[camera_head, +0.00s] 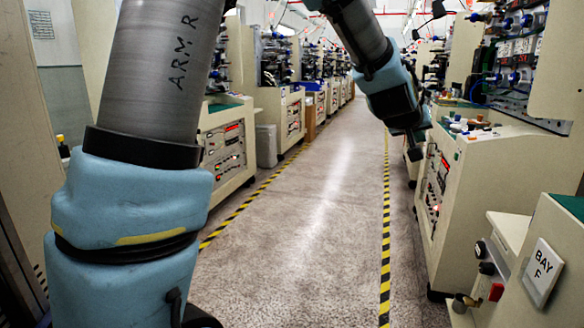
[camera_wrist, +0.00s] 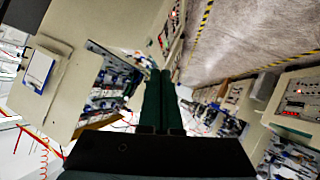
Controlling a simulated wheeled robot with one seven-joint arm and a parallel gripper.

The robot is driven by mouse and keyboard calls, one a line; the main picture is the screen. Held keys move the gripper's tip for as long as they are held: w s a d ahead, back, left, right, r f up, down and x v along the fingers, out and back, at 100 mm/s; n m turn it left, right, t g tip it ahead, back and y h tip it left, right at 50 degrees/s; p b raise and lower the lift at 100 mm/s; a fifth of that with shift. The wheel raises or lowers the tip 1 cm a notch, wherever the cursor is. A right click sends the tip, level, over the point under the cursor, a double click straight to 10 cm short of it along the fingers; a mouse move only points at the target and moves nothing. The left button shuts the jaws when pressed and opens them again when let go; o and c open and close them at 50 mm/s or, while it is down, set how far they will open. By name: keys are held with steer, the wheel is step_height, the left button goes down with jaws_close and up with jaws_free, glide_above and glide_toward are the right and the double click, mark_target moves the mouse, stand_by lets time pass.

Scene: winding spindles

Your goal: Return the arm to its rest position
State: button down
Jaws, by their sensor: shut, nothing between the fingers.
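My arm crosses the head view, with a thick grey link marked "ARM_R" and blue joints on the left and another link reaching in from the top. My gripper (camera_wrist: 162,78) shows in the wrist view as two dark green fingers side by side, shut with nothing between them. In the head view the far end of the arm hangs at the upper right, above the aisle's right edge. The gripper fingers are hard to make out there.
Cream machines with spindles line both sides; the nearest right machine (camera_head: 500,165) is close to my arm's end. A "BAY F" sign (camera_head: 543,272) is at the lower right. The aisle floor (camera_head: 310,230) between the yellow-black lines is clear.

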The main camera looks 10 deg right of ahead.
steer(key=w+a+f+g+y, duration=0.15)
steer(key=a+f, duration=0.25)
steer(key=a, duration=0.4)
steer(key=s+a+f+n+y, duration=0.1)
steer(key=a+f+y, duration=0.15)
steer(key=a, duration=0.45)
steer(key=w+a+f+g+y, duration=0.1)
steer(key=a+f, duration=0.3)
steer(key=a, duration=0.4)
steer(key=s+a+f+n+g+y, duration=0.1)
steer(key=s+a+f, duration=0.1)
steer(key=s+a, duration=0.2)
steer(key=s+a+f+g+y, duration=0.1)
steer(key=s+a+f, duration=0.2)
steer(key=a, duration=0.7)
steer(key=s+a+f+n+g+y, duration=0.1)
steer(key=s+a+f+g+y, duration=0.1)
steer(key=s+a, duration=0.3)
steer(key=shift+a+f+n, duration=0.25)
steer(key=shift+a+n, duration=0.05)
steer(key=shift+a, duration=0.65)
